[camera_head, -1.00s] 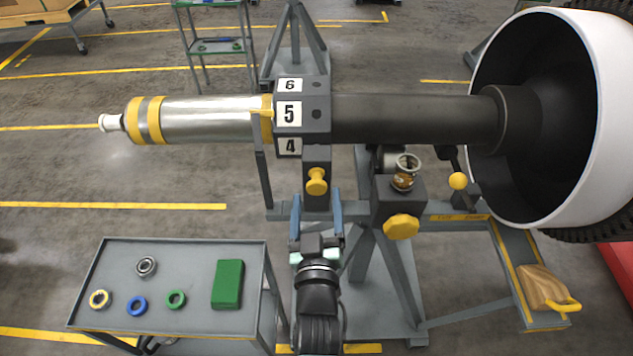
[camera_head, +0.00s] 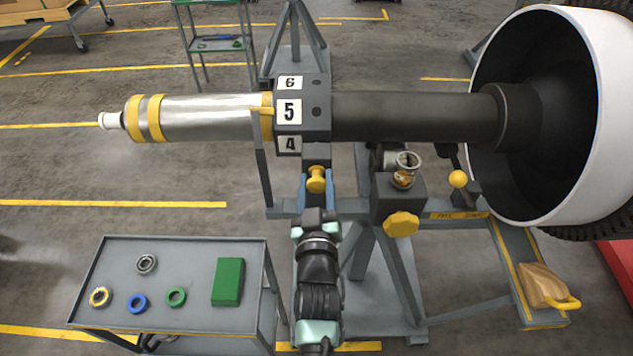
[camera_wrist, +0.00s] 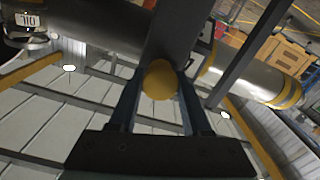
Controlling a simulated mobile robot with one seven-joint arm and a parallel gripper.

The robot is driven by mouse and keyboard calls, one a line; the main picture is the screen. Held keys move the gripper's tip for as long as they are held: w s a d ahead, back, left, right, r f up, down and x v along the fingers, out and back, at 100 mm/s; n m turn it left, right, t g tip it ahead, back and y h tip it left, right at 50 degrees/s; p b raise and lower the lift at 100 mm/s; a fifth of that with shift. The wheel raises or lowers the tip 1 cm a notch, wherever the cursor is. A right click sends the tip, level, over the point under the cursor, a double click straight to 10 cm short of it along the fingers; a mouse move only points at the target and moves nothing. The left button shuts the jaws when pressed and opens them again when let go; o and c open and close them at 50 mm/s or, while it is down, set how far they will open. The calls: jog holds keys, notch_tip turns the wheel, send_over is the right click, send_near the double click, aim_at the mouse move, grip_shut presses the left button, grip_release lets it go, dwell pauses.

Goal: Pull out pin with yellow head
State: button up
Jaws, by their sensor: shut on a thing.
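The pin with the yellow head (camera_head: 317,179) sticks out of the front of the grey post below the numbered collar (camera_head: 289,112). Its round head also shows in the wrist view (camera_wrist: 160,80). My gripper (camera_head: 317,184) is shut on the yellow head, one blue finger on each side of it. In the wrist view the fingers (camera_wrist: 158,92) flank the head closely. The pin's shaft is hidden behind the head and in the post. The collar shows 5 at its front, with 6 above and 4 below.
A shaft with a silver left part (camera_head: 205,118) and a dark right part (camera_head: 410,117) runs above my gripper. A yellow knob (camera_head: 401,223) and a yellow ball handle (camera_head: 458,179) are to the right. A grey cart (camera_head: 200,255) with rings and a green block stands at the lower left.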

grip_shut()
dwell(0.9)
